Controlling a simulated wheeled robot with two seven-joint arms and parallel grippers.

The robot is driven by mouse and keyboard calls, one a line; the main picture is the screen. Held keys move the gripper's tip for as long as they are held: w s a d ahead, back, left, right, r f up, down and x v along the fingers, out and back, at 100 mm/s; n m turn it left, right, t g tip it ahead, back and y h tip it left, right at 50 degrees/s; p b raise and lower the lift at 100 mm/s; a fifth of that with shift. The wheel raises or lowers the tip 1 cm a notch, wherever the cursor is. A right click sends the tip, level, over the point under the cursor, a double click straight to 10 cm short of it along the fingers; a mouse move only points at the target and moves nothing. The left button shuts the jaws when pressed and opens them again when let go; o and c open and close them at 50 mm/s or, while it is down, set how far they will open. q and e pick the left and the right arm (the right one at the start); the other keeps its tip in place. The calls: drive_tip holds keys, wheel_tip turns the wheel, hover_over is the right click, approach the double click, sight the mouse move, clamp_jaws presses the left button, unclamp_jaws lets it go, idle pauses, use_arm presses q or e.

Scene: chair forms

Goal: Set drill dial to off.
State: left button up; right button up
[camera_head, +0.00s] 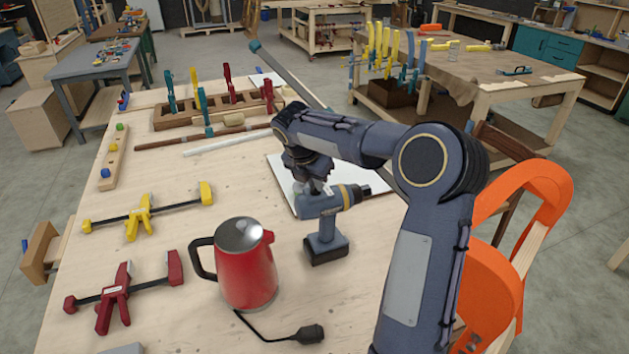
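The blue-grey drill (325,238) stands upright on its battery base on the wooden workbench, its chuck facing right. Its dial is too small to make out. My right gripper (314,186) points down at the top rear of the drill body, close above or touching it; I cannot tell which. My own wrist and the small size hide whether its fingers are open or shut. My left gripper is not in view.
A red kettle (246,272) stands left of the drill, its cord and plug (308,334) in front. Yellow (141,213) and red (116,294) clamps lie at left. A wooden tool rack (215,108) is behind; an orange chair (492,292) stands right of the bench.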

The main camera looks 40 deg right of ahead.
clamp_jaws()
drive_tip(key=shift+m, duration=0.4)
drive_tip(key=m+g, duration=0.1)
drive_tip(key=m, duration=0.2)
drive_tip(key=shift+w+g, duration=0.1)
drive_tip(key=shift+g, duration=0.2)
drive_tip(key=shift+m+g, duration=0.6)
drive_tip(key=shift+m, duration=1.2)
drive_tip(key=o, duration=0.5)
unclamp_jaws()
drive_tip(key=shift+o, duration=0.2)
